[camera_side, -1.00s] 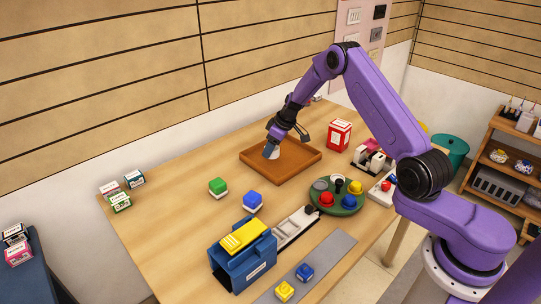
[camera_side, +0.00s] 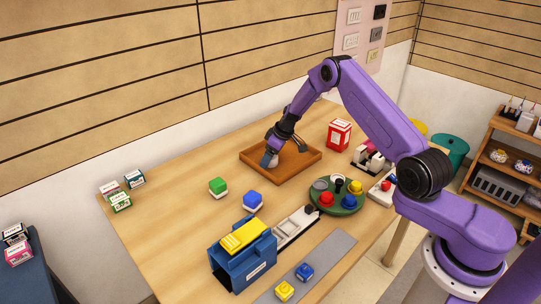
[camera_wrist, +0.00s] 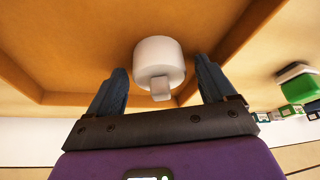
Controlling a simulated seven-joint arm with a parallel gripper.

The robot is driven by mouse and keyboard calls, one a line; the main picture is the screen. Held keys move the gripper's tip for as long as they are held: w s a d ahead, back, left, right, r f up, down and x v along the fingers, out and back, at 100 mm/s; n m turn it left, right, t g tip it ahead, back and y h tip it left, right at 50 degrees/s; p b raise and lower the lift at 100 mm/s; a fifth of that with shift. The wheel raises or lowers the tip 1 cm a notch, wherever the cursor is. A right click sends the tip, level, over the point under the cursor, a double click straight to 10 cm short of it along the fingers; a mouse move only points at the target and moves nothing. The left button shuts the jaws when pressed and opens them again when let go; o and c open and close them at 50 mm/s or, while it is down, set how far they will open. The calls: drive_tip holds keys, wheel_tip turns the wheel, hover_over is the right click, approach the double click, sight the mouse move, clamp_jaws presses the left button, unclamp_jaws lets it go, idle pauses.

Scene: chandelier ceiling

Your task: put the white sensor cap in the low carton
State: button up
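The white sensor cap (camera_wrist: 158,58) is a short cylinder with a small knob facing my gripper (camera_wrist: 160,85). In the wrist view it lies between and just beyond the two fingers, with a gap on each side. My gripper is open, pointing down inside the low carton. The low carton (camera_side: 298,171) is a shallow brown tray on the table, and its floor and walls fill much of the wrist view. In the side view the cap shows as a small pale patch (camera_side: 275,161) beside the fingers, partly hidden. I cannot tell exactly how it touches the carton floor.
A red box (camera_side: 339,134) stands right of the carton. A round green tray (camera_side: 337,208) with coloured caps stands in front of it. The table's left side is mostly clear.

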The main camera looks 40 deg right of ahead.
drive_tip(key=v, duration=1.2)
drive_tip(key=s+a+r+n+g, duration=0.2)
drive_tip(key=s+a+r, duration=0.3)
drive_tip(key=s+a, duration=0.4)
drive_tip(key=s+a+r+n+g, duration=0.15)
drive_tip(key=s+a+r, duration=0.25)
drive_tip(key=s+a, duration=0.55)
drive_tip(key=s+d+r+n, duration=0.1)
drive_tip(key=s+n, duration=0.1)
drive_tip(key=s, duration=1)
drive_tip(key=s+d+r+n+h, duration=0.1)
drive_tip(key=s+n, duration=0.1)
drive_tip(key=s, duration=1.1)
drive_tip(key=shift+s+r+n, duration=0.3)
drive_tip(key=shift+r+n, duration=0.05)
drive_tip(key=shift+r, duration=0.05)
